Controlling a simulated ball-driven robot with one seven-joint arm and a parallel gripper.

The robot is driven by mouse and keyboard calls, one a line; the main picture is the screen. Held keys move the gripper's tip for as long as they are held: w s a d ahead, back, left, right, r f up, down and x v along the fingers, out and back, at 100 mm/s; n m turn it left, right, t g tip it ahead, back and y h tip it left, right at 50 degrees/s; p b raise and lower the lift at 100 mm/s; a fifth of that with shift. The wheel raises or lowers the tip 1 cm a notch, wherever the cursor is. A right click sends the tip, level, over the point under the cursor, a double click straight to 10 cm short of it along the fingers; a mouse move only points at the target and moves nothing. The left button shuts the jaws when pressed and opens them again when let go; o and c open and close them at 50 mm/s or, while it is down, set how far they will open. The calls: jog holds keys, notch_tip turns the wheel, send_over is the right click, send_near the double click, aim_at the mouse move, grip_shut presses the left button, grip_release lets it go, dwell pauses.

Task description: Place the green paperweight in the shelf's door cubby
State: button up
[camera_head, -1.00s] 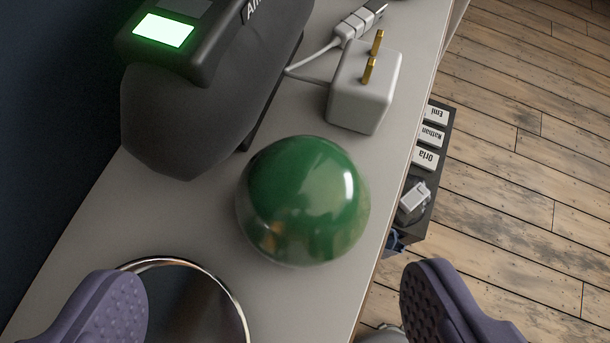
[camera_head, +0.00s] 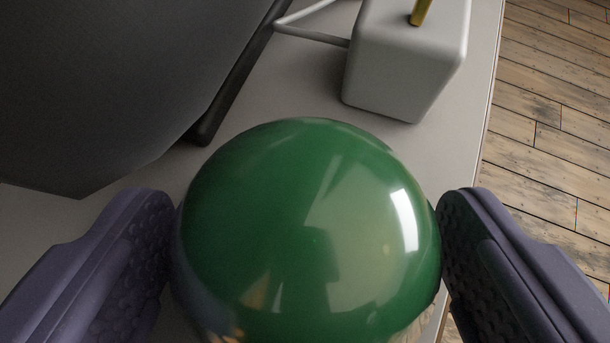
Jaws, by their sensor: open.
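The green paperweight (camera_head: 300,225) is a glossy round ball on the light grey shelf top (camera_head: 290,85). It fills the lower middle of the view. My gripper (camera_head: 308,240) is open, with one purple padded finger on each side of the paperweight. The left finger is very close to the ball's left side, and the right finger is very close to its right side. I cannot tell whether either finger touches it. The door cubby is not in view.
A large dark grey device (camera_head: 110,80) stands behind left. The shelf top's right edge is close, with wooden floor (camera_head: 550,110) below it.

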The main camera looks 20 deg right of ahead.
aim_at(304, 233)
jog(key=c, duration=1.2)
jog(key=shift+r, duration=0.15)
jog(key=shift+a+r, duration=0.1)
jog(key=shift+r, duration=0.55)
notch_tip(304, 233, up, 2)
jog(key=shift+s+r, duration=0.1)
jog(key=shift+s, duration=0.05)
jog(key=shift+s+d+r+p, duration=0.2)
jog(key=shift+s+d+p, duration=0.2)
jog(key=shift+s+p, duration=1.6)
jog(key=shift+s+d+r+p, duration=0.2)
jog(key=shift+s+d+p, duration=0.35)
jog(key=shift+s, duration=2.7)
jog(key=shift+s+d+r+p, duration=0.25)
jog(key=shift+s+p, duration=1.2)
jog(key=shift+s, duration=1.15)
